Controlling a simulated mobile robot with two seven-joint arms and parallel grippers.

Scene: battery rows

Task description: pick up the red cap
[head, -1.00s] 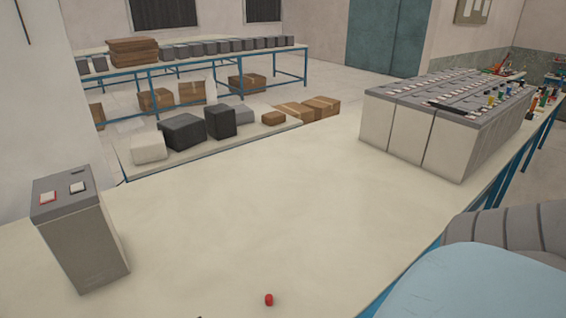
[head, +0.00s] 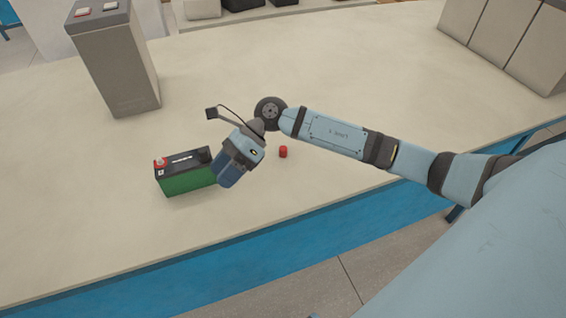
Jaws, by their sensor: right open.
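The small red cap (head: 283,152) stands on the pale tabletop in the middle of the head view, just below my right forearm and apart from it. My right gripper (head: 226,176) is to the left of the cap, pointing down beside the right end of a green battery with a black top (head: 187,182). The gripper is open. Its fingers are partly hidden by its own body, and I cannot tell whether it touches the battery. The cap is not between its fingers. My left gripper is not in view.
The green battery has a red piece on its left terminal. A tall grey battery (head: 120,70) stands at the upper left, and a row of large grey batteries (head: 510,40) at the upper right. The table (head: 350,60) is bare around the cap, with a blue front edge.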

